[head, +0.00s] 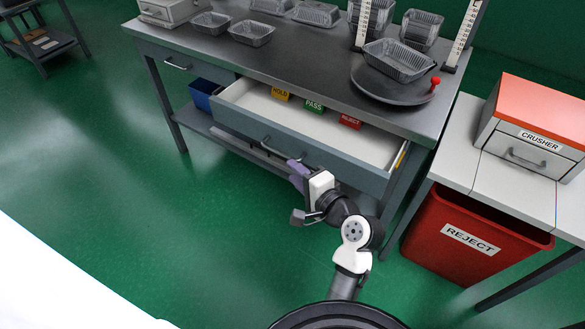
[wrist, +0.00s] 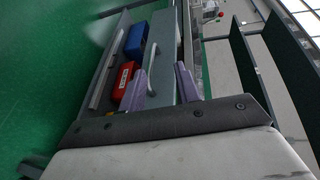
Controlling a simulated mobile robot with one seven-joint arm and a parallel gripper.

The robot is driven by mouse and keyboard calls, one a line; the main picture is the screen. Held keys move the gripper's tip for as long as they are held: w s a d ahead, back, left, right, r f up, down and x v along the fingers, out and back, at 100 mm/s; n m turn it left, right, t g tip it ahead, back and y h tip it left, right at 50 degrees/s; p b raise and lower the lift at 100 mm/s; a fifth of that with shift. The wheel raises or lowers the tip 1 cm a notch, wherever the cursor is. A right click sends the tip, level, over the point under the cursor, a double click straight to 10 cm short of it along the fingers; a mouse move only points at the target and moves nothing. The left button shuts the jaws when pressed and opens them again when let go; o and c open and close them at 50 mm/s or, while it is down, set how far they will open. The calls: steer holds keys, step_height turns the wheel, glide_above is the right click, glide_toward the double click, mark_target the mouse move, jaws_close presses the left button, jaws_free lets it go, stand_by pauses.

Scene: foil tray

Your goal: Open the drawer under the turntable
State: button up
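The drawer (head: 385,178) under the turntable (head: 372,85) stands pulled out, showing its pale inside. HOLD (head: 280,94), PASS (head: 314,106) and REJECT (head: 350,121) tags show in it. Its bar handle (head: 282,151) is on the grey front; the handle also shows in the wrist view (wrist: 151,56). My gripper (head: 296,195) is in front of the drawer, near the handle and apart from it. In the wrist view its purple fingers (wrist: 162,72) are spread and empty, with the handle beyond their tips. A foil tray (head: 398,60) rests on the turntable.
A red REJECT bin (head: 470,238) stands on the floor at right, below a side table with the CRUSHER box (head: 530,130). A blue bin (head: 204,94) sits on the lower shelf. Foil trays (head: 252,33) lie on the bench. The green floor at left is clear.

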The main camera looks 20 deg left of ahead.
steer(key=shift+s+d+f, duration=0.1)
steer(key=shift+s+d, duration=0.25)
steer(key=shift+d, duration=0.25)
steer(key=shift+s+d, duration=0.35)
steer(key=shift+d, duration=0.2)
